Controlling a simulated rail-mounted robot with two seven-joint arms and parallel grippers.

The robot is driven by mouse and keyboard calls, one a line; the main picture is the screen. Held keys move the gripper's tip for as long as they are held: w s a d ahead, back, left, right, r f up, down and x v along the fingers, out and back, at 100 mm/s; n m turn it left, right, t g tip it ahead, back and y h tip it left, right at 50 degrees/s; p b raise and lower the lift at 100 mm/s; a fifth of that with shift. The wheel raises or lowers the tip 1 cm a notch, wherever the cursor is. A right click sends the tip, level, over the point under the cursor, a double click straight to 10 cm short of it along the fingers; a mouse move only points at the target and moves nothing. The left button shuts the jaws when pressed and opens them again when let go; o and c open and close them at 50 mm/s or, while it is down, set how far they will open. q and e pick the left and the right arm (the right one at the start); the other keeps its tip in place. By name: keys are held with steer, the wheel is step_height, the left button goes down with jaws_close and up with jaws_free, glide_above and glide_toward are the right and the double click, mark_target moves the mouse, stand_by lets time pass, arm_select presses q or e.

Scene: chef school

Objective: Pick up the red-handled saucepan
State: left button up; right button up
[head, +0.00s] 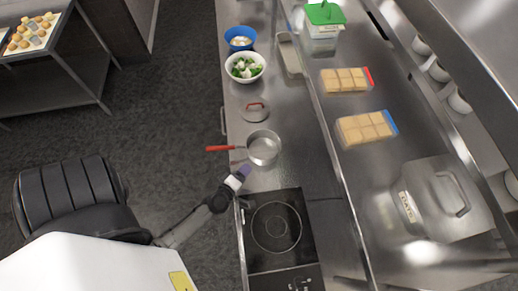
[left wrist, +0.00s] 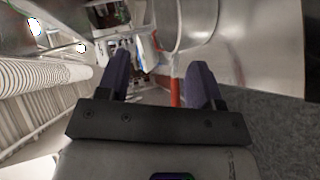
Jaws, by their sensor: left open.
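The steel saucepan (head: 264,149) with a red handle (head: 219,148) stands on the steel counter, above the cooktop in the head view. Its handle points left, out past the counter's edge. My left gripper (head: 243,171) is just below the handle in the head view. In the left wrist view my left gripper (left wrist: 161,60) is open, and the red handle (left wrist: 174,92) shows between its two purple fingers, nearer the right one. The pan's steel side (left wrist: 192,22) shows beyond. Nothing is held. My right gripper is in neither view.
A lid (head: 254,113) with a red grip lies above the pan. A bowl of greens (head: 245,67) and a blue bowl (head: 240,40) stand farther up. A black cooktop (head: 275,228) is below. A raised steel shelf (head: 345,180) runs along the right.

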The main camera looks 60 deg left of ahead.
arm_select(q)
steer(key=s+a+f+n+g+y, duration=0.2)
steer(key=s+a+f+n+y, duration=0.1)
steer(key=n, duration=0.1)
steer(key=shift+y, duration=0.4)
steer(key=x, duration=0.2)
steer(key=b+x, duration=0.1)
steer(key=x, duration=0.2)
steer(key=b+x, duration=0.1)
steer(key=x, duration=0.1)
steer(key=shift+s+a+f, duration=0.15)
steer(key=shift+a+f, duration=0.15)
steer(key=shift+a, duration=0.1)
steer(key=shift+b+x, duration=0.75)
steer(key=shift+x, duration=1.85)
steer(key=shift+w+a, duration=0.3)
steer(key=shift+w, duration=0.15)
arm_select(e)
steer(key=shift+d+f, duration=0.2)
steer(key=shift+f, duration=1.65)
arm_select(q)
steer(key=c, duration=0.9)
steer(key=shift+s, duration=0.15)
jaws_close()
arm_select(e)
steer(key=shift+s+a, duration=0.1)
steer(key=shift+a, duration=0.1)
arm_select(q)
steer(key=shift+f, duration=0.1)
